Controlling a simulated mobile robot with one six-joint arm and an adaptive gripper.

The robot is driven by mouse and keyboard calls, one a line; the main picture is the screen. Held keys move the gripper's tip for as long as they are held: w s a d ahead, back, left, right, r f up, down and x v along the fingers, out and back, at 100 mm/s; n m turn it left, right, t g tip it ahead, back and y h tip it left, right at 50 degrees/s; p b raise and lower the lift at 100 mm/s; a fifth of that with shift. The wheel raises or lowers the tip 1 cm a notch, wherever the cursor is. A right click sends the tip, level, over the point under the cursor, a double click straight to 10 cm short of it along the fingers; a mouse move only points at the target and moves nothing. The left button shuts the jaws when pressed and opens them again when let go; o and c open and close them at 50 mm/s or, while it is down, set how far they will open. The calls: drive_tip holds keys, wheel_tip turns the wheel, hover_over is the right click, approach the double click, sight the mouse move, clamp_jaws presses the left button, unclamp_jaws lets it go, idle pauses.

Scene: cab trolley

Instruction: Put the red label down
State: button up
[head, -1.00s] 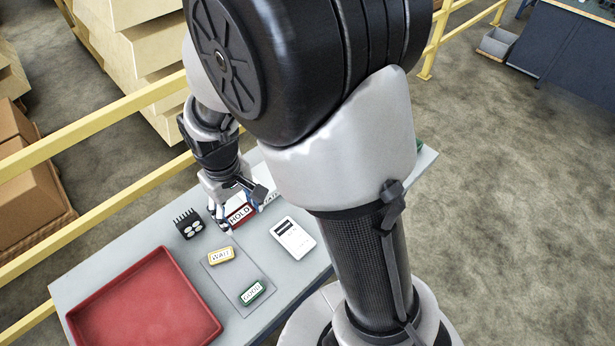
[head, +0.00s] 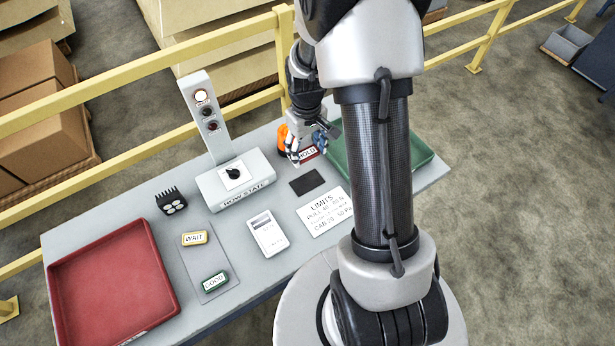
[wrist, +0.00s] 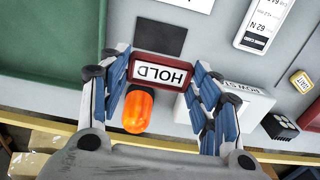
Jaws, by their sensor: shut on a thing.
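The red label (wrist: 160,71), marked HOLD, is between the two fingers of my gripper (wrist: 158,80) in the wrist view. My gripper is shut on it. In the head view the red label (head: 308,154) shows at the fingertips of my gripper (head: 306,152), near the back of the table and left of the green tray. I cannot tell from the frames how high it is above the table. Part of the label is hidden by the fingers.
An orange object (wrist: 138,110) is close by the label. A dark pad (head: 307,182), a LIMITS sheet (head: 324,212) and a grey ROW STATE box (head: 236,180) with a post are nearby. The green tray (head: 423,156) is right, the red tray (head: 60,262) left. WAIT (head: 194,238) and GOOD (head: 215,282) labels lie on a grey plate.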

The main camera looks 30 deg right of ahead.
sight(307, 182)
wheel_tip(307, 182, down, 14)
drive_tip(key=b, duration=0.2)
drive_tip(key=shift+f+b, duration=0.1)
drive_tip(key=shift+b, duration=0.25)
drive_tip(key=o, duration=0.4)
drive_tip(key=shift+f, duration=0.15)
drive_tip(key=shift+c, duration=0.2)
drive_tip(key=o, duration=0.5)
drive_tip(key=shift+r, duration=0.2)
